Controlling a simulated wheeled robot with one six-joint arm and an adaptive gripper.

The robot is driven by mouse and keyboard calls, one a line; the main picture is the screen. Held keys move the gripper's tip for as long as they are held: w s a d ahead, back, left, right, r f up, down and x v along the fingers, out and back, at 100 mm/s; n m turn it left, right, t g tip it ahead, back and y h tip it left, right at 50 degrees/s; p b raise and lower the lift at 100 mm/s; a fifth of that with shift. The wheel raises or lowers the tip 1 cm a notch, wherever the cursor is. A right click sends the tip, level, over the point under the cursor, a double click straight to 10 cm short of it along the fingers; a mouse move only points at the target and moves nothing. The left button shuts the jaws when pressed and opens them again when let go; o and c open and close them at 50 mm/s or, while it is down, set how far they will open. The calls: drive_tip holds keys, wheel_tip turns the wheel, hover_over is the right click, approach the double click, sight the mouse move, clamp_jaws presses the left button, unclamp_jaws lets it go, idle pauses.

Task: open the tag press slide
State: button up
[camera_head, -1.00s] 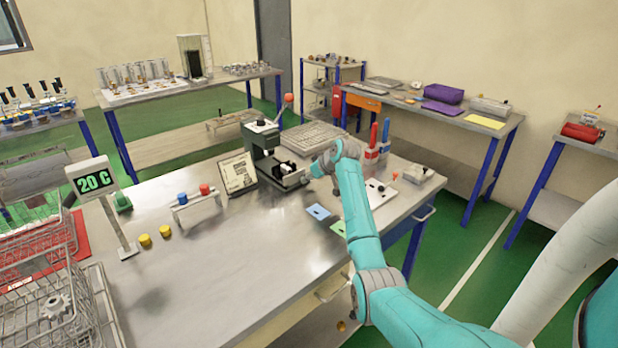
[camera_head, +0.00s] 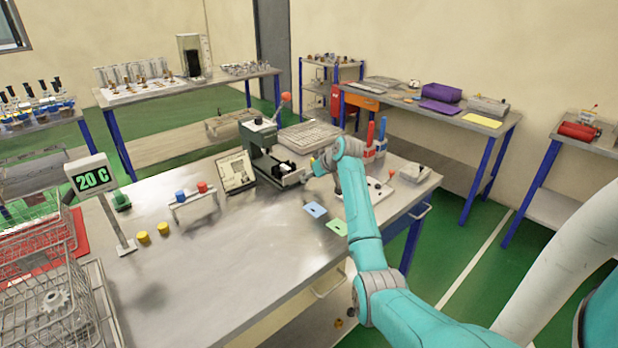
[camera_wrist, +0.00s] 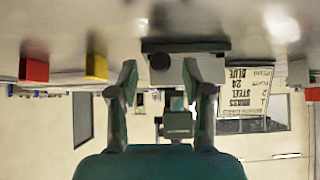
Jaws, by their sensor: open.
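The tag press (camera_head: 259,138) is a dark green-grey machine with a red-knobbed lever, standing upright on the metal workbench. Its low slide (camera_head: 291,178) points toward my gripper (camera_head: 316,168), which is at the slide's front end, partly hidden by my wrist. In the wrist view, which is upside down, my gripper (camera_wrist: 159,76) has its two fingers wide apart with nothing held. The slide's dark front (camera_wrist: 205,46) and a round dark knob (camera_wrist: 160,62) show there, the knob lying between the fingertips in the picture. I cannot tell whether the fingers touch it.
Red and blue bottles (camera_head: 376,140) stand right of my wrist. Blue (camera_head: 314,209) and green (camera_head: 337,226) cards lie in front.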

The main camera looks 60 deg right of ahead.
drive_tip(key=v, duration=1)
drive_tip(key=shift+s+r, duration=0.25)
